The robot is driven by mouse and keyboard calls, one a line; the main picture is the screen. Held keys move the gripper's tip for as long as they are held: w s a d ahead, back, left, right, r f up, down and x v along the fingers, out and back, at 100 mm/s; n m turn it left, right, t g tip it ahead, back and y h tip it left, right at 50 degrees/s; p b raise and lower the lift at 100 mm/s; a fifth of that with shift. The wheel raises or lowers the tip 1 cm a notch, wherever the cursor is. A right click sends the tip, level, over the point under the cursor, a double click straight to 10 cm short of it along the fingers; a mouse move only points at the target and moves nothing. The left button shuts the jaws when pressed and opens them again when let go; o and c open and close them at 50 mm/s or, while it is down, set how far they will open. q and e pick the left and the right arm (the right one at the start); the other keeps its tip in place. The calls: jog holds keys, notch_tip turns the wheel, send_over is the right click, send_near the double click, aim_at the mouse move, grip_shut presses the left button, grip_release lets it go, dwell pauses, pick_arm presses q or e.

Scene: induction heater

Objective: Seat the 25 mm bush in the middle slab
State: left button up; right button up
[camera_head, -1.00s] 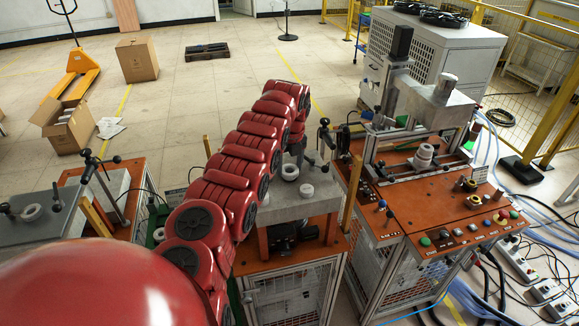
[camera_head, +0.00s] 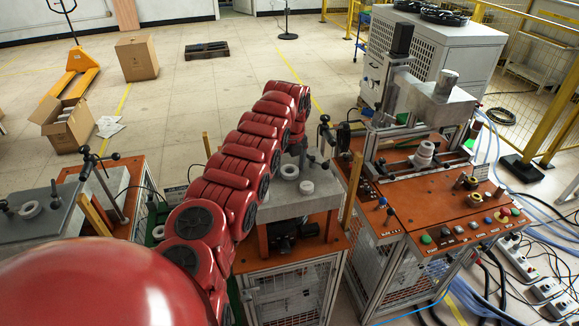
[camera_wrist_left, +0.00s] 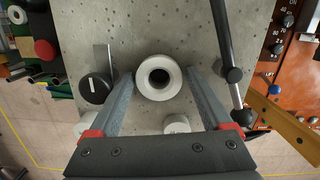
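The middle slab (camera_head: 268,211) is a grey block on the middle bench; its speckled top fills much of the left wrist view (camera_wrist_left: 75,35). A thick white ring (camera_wrist_left: 158,92) with a dark hole lies on it. A smaller white piece (camera_head: 306,188) lies nearer the slab's front edge; in the wrist view it is partly behind the gripper body (camera_wrist_left: 176,123). I cannot tell which is the 25 mm bush. My left gripper (camera_wrist_left: 159,74) points down with its fingers apart on either side of the ring, small gaps showing. My right gripper is out of view.
A black knob (camera_wrist_left: 97,88) stands left of the left finger, and a black lever (camera_wrist_left: 224,40) rises on the right. A press station (camera_head: 440,100) with an orange panel stands to the right.

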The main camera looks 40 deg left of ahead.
pick_arm(q)
jog(key=shift+o, duration=0.6)
jog(key=shift+f, duration=0.1)
jog(key=shift+r+b, duration=0.35)
jog(key=shift+b, duration=0.05)
notch_tip(320, 180, up, 17)
jog(key=s+d+p, duration=0.1)
jog(key=d+p, duration=0.1)
jog(key=shift+p, duration=0.3)
jog(key=shift+f, duration=0.15)
